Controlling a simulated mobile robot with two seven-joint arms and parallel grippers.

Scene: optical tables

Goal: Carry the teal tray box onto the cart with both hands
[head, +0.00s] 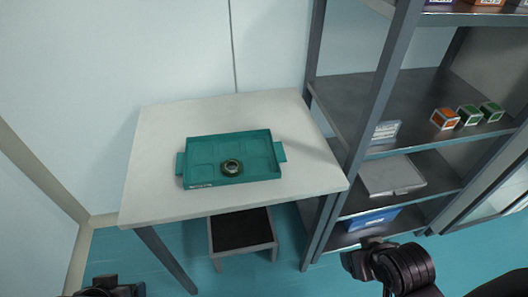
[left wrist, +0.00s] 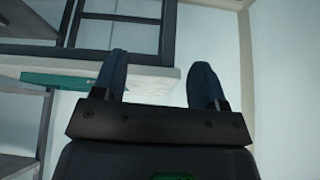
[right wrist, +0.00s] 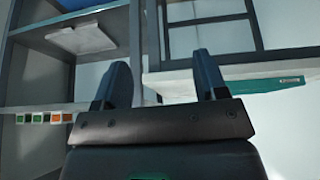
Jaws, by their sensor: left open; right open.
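The teal tray box (head: 206,177) lies flat on a white-topped table (head: 150,205), with a tab handle on its left and right ends. A small dark ring-shaped part (head: 231,167) sits in it. The tray's edge also shows in the left wrist view (left wrist: 60,82) and the right wrist view (right wrist: 268,85). My left gripper (left wrist: 163,75) is open and empty, apart from the tray; it shows at the lower left of the head view. My right gripper (right wrist: 158,80) is open and empty, below the table's right front corner in the head view. No cart is identifiable.
A grey shelf unit (head: 372,112) stands right of the table, holding small orange and green boxes (head: 446,119), a grey case (head: 390,176) and a blue box (head: 372,219). A dark-topped step stool (head: 242,230) stands under the table. The tabletop around the tray is clear.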

